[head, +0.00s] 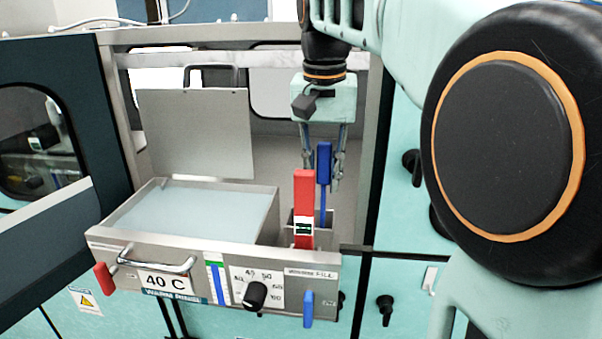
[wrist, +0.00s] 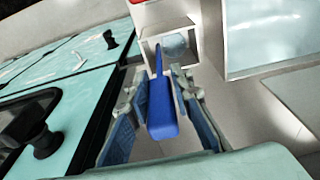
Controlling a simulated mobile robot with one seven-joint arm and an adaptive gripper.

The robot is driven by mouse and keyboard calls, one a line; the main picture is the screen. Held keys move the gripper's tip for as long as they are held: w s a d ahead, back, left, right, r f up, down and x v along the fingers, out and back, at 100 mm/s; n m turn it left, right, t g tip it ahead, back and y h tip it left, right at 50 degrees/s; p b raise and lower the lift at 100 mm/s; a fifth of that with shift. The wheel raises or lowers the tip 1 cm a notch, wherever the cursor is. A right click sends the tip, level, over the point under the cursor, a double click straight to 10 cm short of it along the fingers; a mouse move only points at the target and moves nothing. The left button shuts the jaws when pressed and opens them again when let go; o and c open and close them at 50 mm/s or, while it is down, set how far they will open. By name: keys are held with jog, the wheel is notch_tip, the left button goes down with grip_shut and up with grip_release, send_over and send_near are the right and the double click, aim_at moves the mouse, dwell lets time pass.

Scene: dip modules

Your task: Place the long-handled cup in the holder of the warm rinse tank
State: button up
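The long-handled cup has a blue handle (head: 323,165) that stands upright over the small holder (head: 327,238) at the right end of the warm rinse tank (head: 190,210). The tank bears a 40 C label and holds pale liquid. My gripper (head: 321,178) points down with its fingers on either side of the handle. In the wrist view the blue handle (wrist: 162,108) lies between the fingers, with gaps showing beside it. The thin rod runs to the box-shaped holder (wrist: 146,48), where a pale round shape (wrist: 174,46) shows inside. The cup's lower part is hidden in the head view.
A red upright piece (head: 304,200) with a dark label stands close left of the blue handle. A grey lid panel (head: 195,133) stands raised behind the tank. The tank front carries a dial (head: 255,294), a metal handle (head: 157,262) and small red and blue levers.

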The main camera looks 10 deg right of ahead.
jog(key=shift+o, duration=1.4)
jog(key=shift+r, duration=0.15)
notch_tip(320, 180, up, 12)
jog(key=s+p, duration=0.1)
jog(key=p, duration=0.1)
jog(key=shift+s+a+p, duration=0.15)
jog(key=shift+a+p, duration=0.15)
